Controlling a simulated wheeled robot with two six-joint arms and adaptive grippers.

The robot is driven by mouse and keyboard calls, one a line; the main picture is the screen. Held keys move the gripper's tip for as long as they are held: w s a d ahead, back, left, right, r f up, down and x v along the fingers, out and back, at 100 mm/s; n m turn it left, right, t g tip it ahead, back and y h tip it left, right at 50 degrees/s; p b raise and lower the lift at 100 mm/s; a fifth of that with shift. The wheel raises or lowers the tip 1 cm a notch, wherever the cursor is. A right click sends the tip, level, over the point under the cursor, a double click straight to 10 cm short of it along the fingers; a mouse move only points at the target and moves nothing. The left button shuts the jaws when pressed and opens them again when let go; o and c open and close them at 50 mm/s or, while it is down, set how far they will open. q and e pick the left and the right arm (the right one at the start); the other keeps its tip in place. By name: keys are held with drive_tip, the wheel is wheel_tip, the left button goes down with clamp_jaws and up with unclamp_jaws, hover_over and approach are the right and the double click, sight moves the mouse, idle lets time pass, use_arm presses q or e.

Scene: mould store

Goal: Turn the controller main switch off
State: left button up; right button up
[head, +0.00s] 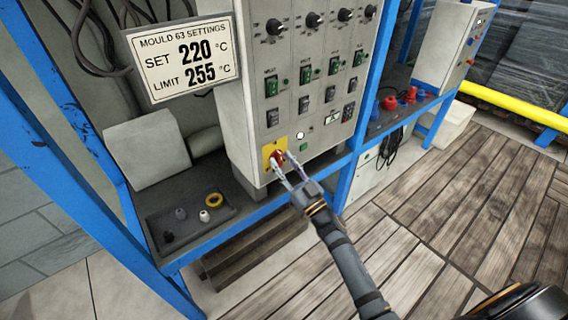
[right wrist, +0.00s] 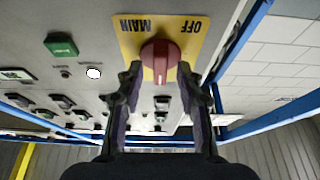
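The main switch is a red rotary knob (head: 279,156) on a yellow plate (head: 268,150), low on the front of the grey controller cabinet (head: 240,100). In the right wrist view the red knob (right wrist: 160,55) sits on the yellow plate (right wrist: 128,42), which reads MAIN and OFF upside down. The knob's raised grip runs upright in that view. My right gripper (head: 284,165) is at the knob, its fingers apart, one on each side of it. It also shows in the right wrist view (right wrist: 159,80); contact with the knob cannot be told. My left gripper is out of view.
Dials, green switches (head: 271,86) and black rockers cover the panel above. A sign (head: 183,60) reads set 220 °C, limit 255 °C. Blue frame posts (head: 365,95) flank the cabinet. Wooden floor (head: 450,210) is clear at right.

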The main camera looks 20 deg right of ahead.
clamp_jaws()
